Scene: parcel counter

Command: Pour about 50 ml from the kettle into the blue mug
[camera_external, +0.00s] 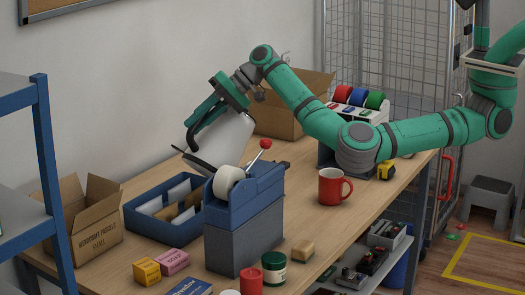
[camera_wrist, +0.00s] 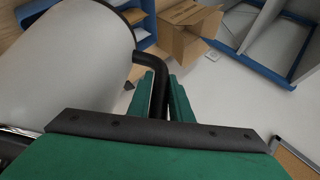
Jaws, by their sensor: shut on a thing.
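The kettle (camera_external: 230,137) has a pale grey-white body and a black handle. It is tilted and held in the air above the back part of the counter, behind the blue tape dispenser. My gripper (camera_external: 205,113) is shut on the kettle's handle. In the wrist view the kettle's body (camera_wrist: 70,62) fills the upper left, and the black handle passes between the green fingers (camera_wrist: 164,98). I see no blue mug in either view; the dispenser and kettle hide part of the counter. A red mug (camera_external: 331,187) stands upright to the right. No liquid stream shows.
The blue tape dispenser (camera_external: 243,225) stands in front of the kettle. A blue tray (camera_external: 150,238) with envelopes and an open carton (camera_external: 95,222) are left. Small boxes, a green jar (camera_external: 273,267) and a red can (camera_external: 249,281) line the front.

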